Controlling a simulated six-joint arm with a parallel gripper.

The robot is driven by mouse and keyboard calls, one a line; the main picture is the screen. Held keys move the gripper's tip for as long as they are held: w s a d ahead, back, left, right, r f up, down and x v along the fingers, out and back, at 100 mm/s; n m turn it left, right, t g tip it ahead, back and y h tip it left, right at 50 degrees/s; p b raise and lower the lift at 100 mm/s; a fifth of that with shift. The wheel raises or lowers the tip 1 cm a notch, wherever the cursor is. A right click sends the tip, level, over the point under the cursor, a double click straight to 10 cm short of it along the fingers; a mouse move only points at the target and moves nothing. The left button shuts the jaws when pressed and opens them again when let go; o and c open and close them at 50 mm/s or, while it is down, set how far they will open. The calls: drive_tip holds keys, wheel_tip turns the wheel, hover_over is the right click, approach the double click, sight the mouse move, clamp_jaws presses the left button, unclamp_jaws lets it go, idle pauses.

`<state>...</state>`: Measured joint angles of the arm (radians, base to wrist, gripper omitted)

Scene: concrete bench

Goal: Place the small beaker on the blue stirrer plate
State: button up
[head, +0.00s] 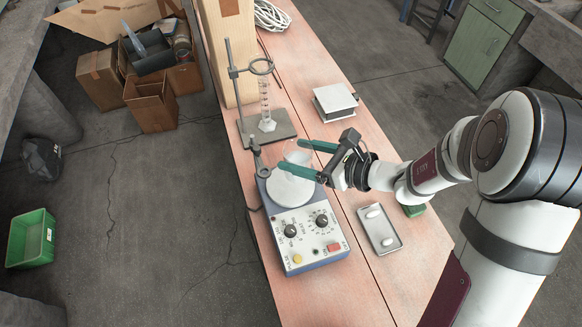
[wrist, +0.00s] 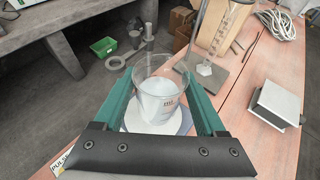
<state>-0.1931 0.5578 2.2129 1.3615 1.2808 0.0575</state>
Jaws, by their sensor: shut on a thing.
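The small clear glass beaker (head: 299,152) is upright between the green fingers of my gripper (head: 292,157). It also shows in the wrist view (wrist: 160,98), where the gripper (wrist: 159,75) is shut on its sides. The blue stirrer plate (head: 309,258) has a round white top (head: 290,188) and knobs on its front panel. I cannot tell whether the beaker's base touches the plate.
A retort stand (head: 284,126) with a clamp ring and a glass cylinder (head: 266,108) stands just behind the plate. A white box (head: 335,101) lies to the right at the back. A tray (head: 370,224) with white pieces is at the right. The bench's left edge is close to the plate.

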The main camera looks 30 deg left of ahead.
drive_tip(key=shift+s+a+f, duration=0.15)
drive_tip(key=shift+a+f, duration=0.55)
drive_tip(key=shift+a, duration=0.25)
drive_tip(key=shift+f, duration=1.9)
drive_tip(key=o, duration=1.5)
drive_tip(key=shift+f, duration=0.1)
drive_tip(key=shift+d+r, duration=0.15)
drive_tip(key=shift+r, duration=0.05)
drive_tip(key=v, duration=1.2)
drive_tip(key=s+r+n+g+h, duration=0.3)
drive_tip(key=s+r+n, duration=0.25)
drive_tip(key=s, duration=0.25)
drive_tip(key=s+d+n+h, duration=0.2)
drive_tip(key=s+d+h, duration=0.1)
drive_tip(key=d, duration=0.1)
drive_tip(key=s+d+n+h, duration=0.2)
drive_tip(key=s+d+n, duration=0.1)
drive_tip(key=s+d, duration=0.1)
drive_tip(key=s+d+n+t+h, duration=0.1)
drive_tip(key=s+d+n+h, duration=0.2)
drive_tip(key=s+d, duration=0.1)
drive_tip(key=shift+d+r+n+h, duration=0.25)
drive_tip(key=shift+d+h, duration=0.05)
drive_tip(key=shift+d, duration=0.6)
